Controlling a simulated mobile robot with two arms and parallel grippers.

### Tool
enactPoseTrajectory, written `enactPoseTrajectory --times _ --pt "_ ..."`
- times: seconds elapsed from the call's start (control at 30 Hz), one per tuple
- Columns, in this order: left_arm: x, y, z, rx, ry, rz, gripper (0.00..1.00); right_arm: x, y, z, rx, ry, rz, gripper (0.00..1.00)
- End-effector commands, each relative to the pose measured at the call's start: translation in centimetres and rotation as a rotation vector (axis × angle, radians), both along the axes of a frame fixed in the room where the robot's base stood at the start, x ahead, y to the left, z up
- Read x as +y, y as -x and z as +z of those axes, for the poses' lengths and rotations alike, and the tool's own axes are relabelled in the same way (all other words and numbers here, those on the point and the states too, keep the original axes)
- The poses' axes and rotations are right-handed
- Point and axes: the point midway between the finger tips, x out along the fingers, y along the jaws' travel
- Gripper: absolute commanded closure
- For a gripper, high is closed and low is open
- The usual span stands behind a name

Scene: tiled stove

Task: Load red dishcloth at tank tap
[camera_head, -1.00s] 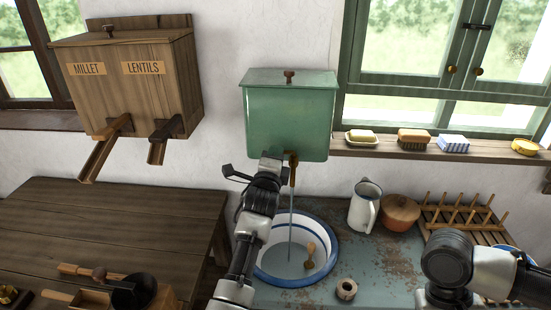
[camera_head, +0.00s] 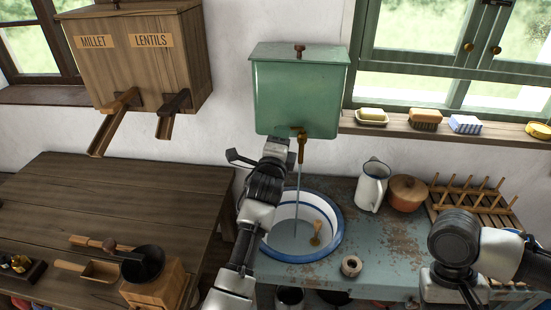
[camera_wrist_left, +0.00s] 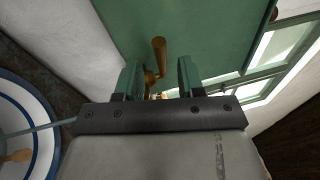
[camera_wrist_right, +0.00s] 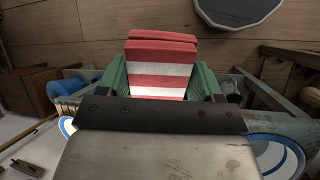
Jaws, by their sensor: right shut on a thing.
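The green tank (camera_head: 297,92) hangs on the wall, with a brass tap (camera_head: 301,146) at its lower front. A thin stream of water runs from the tap into the white, blue-rimmed basin (camera_head: 333,243). My left gripper (camera_head: 272,150) is at the tap; in the left wrist view its fingers (camera_wrist_left: 157,80) are apart, with the tap handle (camera_wrist_left: 158,55) showing between and beyond them. I cannot tell whether they touch it. In the right wrist view, my right gripper (camera_wrist_right: 162,85) is shut on the folded red dishcloth (camera_wrist_right: 160,68), which has white stripes. The cloth is hidden in the head view.
The wooden table (camera_head: 120,200) on the left has clear room at the back.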

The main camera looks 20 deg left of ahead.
Motion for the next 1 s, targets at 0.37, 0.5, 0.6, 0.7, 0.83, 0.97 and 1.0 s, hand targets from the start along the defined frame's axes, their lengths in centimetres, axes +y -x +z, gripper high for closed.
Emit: enactPoseTrajectory --times 0.37,0.5,0.6,0.7,0.83,0.97,1.0 --pt "-0.9 7.2 -1.4 0.0 -0.002 -0.001 0.61 0.0 0.0 -1.5 0.0 0.0 0.0 0.53" --pt "-1.0 8.3 -1.5 0.0 0.0 0.0 0.61 0.0 0.0 -1.6 0.0 0.0 0.0 0.53" --pt "-1.1 8.6 -1.4 -0.001 0.001 0.0 0.61 0.0 0.0 -1.6 0.0 0.0 0.0 0.53" --pt "-1.1 8.7 -1.4 -0.001 0.001 0.0 0.61 0.0 0.0 -1.6 0.0 0.0 0.0 0.53" --pt "-1.1 8.7 -1.4 -0.001 0.001 0.0 0.61 0.0 0.0 -1.6 0.0 0.0 0.0 0.53" --pt "-1.1 8.6 -1.4 -0.001 0.0 0.0 0.61 0.0 0.0 -1.6 0.0 0.0 0.0 0.53" --pt "-1.1 8.6 -1.4 -0.001 0.0 0.0 0.61 0.0 0.0 -1.6 0.0 0.0 0.0 0.53"
